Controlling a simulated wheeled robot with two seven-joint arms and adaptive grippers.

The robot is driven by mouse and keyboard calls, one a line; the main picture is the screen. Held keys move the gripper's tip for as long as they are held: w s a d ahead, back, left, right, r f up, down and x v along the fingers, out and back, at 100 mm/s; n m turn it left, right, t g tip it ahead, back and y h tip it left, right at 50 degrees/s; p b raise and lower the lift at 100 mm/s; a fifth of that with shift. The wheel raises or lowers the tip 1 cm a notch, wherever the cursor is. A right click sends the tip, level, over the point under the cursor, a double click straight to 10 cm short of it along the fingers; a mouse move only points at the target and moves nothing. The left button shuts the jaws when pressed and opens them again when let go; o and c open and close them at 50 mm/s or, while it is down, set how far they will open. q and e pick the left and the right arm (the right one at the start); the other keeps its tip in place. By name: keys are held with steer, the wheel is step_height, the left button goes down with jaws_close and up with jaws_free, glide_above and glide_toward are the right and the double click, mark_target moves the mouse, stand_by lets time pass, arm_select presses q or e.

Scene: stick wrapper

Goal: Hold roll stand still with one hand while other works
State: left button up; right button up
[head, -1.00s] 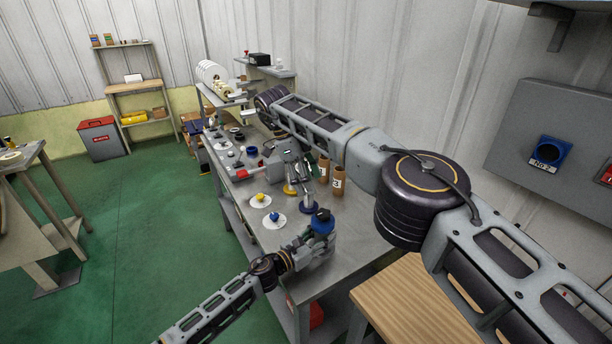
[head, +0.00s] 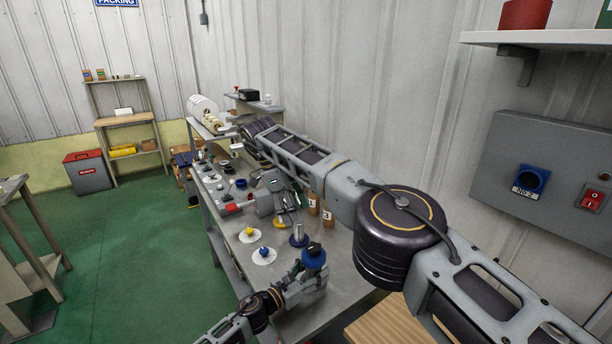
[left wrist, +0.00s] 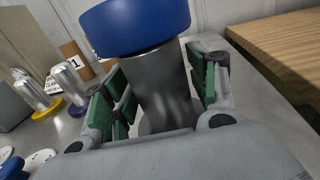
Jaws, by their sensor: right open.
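A grey metal roll stand post with a blue roll on top (head: 314,255) stands near the front of the grey workbench. In the left wrist view the post (left wrist: 163,90) is upright between the green finger pads, with the blue roll (left wrist: 135,25) above them. My left gripper (head: 305,288) is closed around the post; the pads look in contact with it. It also shows in the left wrist view (left wrist: 165,95). My right gripper (head: 284,187) is open, low over the bench beyond the roll stand. Its fingertips are small and partly hard to make out.
Metal posts with a yellow base (head: 280,224) and a blue base (head: 299,240) stand nearby. White discs with a yellow knob (head: 249,231) and a blue knob (head: 264,252) lie left of them. Numbered brown tubes (head: 327,218) stand behind.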

arm_select(q)
steer(key=shift+o, duration=0.3)
steer(key=shift+s+a, duration=0.1)
steer(key=shift+s+a, duration=0.25)
steer(key=shift+a, duration=0.05)
steer(key=shift+v, duration=5.5)
steer(key=shift+r, duration=0.1)
steer(key=shift+s+a+r+p, duration=0.9)
steer(key=shift+s+a+r, duration=0.85)
steer(key=shift+r, duration=0.2)
arm_select(e)
steer(key=shift+r, duration=0.95)
